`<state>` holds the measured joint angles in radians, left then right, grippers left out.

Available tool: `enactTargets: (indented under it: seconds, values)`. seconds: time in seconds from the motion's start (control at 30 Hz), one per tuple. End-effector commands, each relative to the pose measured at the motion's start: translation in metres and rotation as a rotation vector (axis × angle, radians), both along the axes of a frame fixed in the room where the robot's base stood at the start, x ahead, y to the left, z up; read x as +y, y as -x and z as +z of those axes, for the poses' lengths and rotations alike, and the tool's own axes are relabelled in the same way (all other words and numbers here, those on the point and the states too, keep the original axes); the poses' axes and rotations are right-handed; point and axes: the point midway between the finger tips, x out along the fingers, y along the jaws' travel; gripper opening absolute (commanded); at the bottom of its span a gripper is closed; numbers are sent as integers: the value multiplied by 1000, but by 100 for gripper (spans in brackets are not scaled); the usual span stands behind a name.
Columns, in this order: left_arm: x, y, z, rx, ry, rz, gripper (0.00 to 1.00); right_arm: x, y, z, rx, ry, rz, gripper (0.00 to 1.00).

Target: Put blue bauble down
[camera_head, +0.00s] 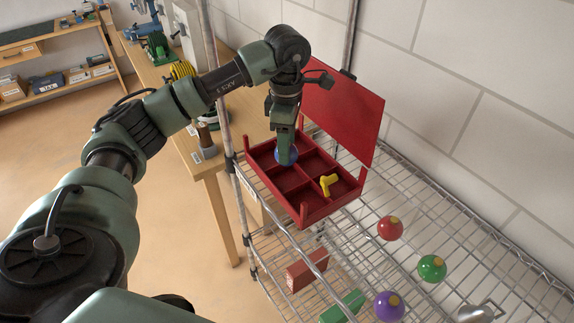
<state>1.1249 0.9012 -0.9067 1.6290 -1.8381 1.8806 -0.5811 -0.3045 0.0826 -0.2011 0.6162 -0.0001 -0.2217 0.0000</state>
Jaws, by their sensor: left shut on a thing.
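A blue bauble (281,157) is held between the fingers of my left gripper (286,152), which points down over the red box. The gripper is shut on the bauble and hides part of it. The red box (312,214) stands on the wire shelf with its lid (344,112) raised behind it and open compartments inside. The bauble is at the rear left compartments; whether it touches the box floor cannot be told. A yellow piece (328,183) lies in a compartment at the right. My right gripper is not in view.
A red bauble (390,228), a green bauble (432,268) and a purple bauble (389,306) rest on the wire shelf (482,243) right of the box. A silvery object (474,313) lies near the bottom edge. A wooden table (187,138) stands left of the shelf post.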

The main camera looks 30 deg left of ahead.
Motion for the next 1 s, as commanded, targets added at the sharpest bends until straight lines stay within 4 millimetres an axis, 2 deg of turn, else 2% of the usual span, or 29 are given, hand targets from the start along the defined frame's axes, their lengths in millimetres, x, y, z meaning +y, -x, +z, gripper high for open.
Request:
enactTargets:
  seconds: [0.1, 0.27, 0.53, 0.97, 1.0]
  values:
    - [0, 1, -20, 4, -1, 0, 35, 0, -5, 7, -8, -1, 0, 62]
    - [0, 0, -34, 0, -1, 0, 35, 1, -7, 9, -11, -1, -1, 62]
    - [0, 1, -71, 2, 0, 0, 35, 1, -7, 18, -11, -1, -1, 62]
    - [0, 0, -81, -1, 0, -1, 35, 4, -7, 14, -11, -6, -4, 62]
    - [0, 0, -79, -1, 0, -1, 61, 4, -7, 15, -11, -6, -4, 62]
